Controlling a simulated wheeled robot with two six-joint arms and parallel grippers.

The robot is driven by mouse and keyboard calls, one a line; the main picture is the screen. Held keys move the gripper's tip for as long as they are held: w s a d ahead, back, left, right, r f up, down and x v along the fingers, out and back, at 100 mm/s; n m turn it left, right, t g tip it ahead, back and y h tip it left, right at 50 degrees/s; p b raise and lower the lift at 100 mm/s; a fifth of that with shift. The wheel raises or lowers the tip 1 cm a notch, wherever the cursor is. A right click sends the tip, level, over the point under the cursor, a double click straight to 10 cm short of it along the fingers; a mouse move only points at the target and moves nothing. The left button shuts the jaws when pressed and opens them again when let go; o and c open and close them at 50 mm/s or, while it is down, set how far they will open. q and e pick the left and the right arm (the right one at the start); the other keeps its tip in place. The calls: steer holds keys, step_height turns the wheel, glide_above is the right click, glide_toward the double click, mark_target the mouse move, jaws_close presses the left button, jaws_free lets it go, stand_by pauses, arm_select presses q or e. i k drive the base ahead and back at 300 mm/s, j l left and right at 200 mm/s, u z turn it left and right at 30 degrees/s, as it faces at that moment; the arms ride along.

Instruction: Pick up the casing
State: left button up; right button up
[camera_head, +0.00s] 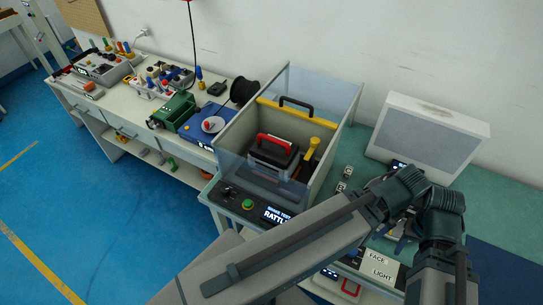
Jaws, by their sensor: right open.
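A dark, box-shaped casing with a red handle (274,144) sits inside a clear-walled test box (234,140) at the middle of the bench. Its lower part is partly hidden behind the front panel. My right arm crosses the lower right of the view. My right gripper (398,238) is open, small and mostly hidden among the arm's links, to the right of the test box and apart from the casing. I cannot see anything held in it. My left gripper is not in view.
The test box has a black handle (297,104), a yellow lever (312,149) and a green button (247,204). A pale grey box (424,134) stands at the right against the wall. Tools and devices crowd the left bench. A label card (380,268) lies near the front.

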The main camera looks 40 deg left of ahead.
mark_target(278, 158)
steer(key=k+l+u, duration=0.1)
steer(key=u, duration=0.25)
steer(key=k+l+u, duration=0.1)
steer(key=u, duration=0.3)
steer(key=k+l+u, duration=0.1)
steer(key=u, duration=0.25)
steer(key=i+u, duration=0.35)
steer(key=k+j, duration=0.15)
steer(key=k, duration=0.25)
steer(key=j+z, duration=0.35)
steer(key=j, duration=0.8)
steer(key=i, duration=0.1)
